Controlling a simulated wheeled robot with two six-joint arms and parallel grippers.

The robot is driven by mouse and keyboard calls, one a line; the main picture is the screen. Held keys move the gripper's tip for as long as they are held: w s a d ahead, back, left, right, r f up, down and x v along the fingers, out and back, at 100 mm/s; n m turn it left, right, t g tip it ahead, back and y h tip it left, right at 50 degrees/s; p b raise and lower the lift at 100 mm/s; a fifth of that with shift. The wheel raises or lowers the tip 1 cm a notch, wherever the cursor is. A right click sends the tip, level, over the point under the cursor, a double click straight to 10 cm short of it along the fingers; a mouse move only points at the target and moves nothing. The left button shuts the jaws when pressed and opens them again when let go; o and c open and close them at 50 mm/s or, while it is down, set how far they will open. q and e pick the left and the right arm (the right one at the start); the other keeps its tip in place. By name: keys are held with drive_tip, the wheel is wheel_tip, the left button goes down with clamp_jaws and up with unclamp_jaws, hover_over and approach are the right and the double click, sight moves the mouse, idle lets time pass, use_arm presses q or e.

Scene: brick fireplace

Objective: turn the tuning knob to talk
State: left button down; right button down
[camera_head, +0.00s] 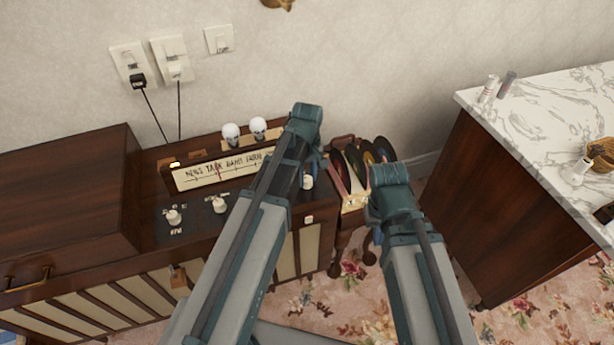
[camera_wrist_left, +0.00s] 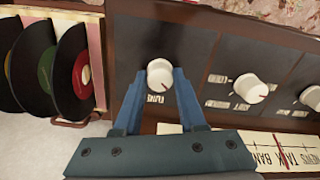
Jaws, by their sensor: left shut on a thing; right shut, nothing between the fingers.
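The radio's tuning knob (camera_wrist_left: 160,74) is white with a dark red mark and sits on the dark panel. My left gripper (camera_wrist_left: 158,84) is shut on it, one blue finger on each side. In the head view a white knob (camera_head: 307,182) shows beside my left gripper (camera_head: 312,165). The cream dial strip (camera_head: 190,182) reads NEWS, TALK and further words, partly hidden by my left arm. Its red needle (camera_head: 219,174) stands at the word TALK; the needle also shows in the left wrist view (camera_wrist_left: 281,152). My right gripper (camera_head: 378,208) is shut and empty, right of the radio.
Other white knobs (camera_head: 219,205) sit on the panel. Two white round-topped objects (camera_head: 258,128) stand behind the dial. Records (camera_head: 368,158) stand in a rack right of the radio, close to my right gripper. A marble-topped cabinet (camera_head: 540,105) is at the right. Carpet lies between.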

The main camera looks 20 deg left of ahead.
sight(307, 179)
use_arm(q)
drive_tip(key=shift+n, duration=0.6)
drive_tip(key=shift+c, duration=2.4)
unclamp_jaws()
drive_tip(key=shift+r, duration=0.1)
wheel_tip(307, 179, up, 14)
drive_tip(key=p, duration=1.3)
drive_tip(key=shift+f+p, duration=0.2)
drive_tip(key=shift+p, duration=0.2)
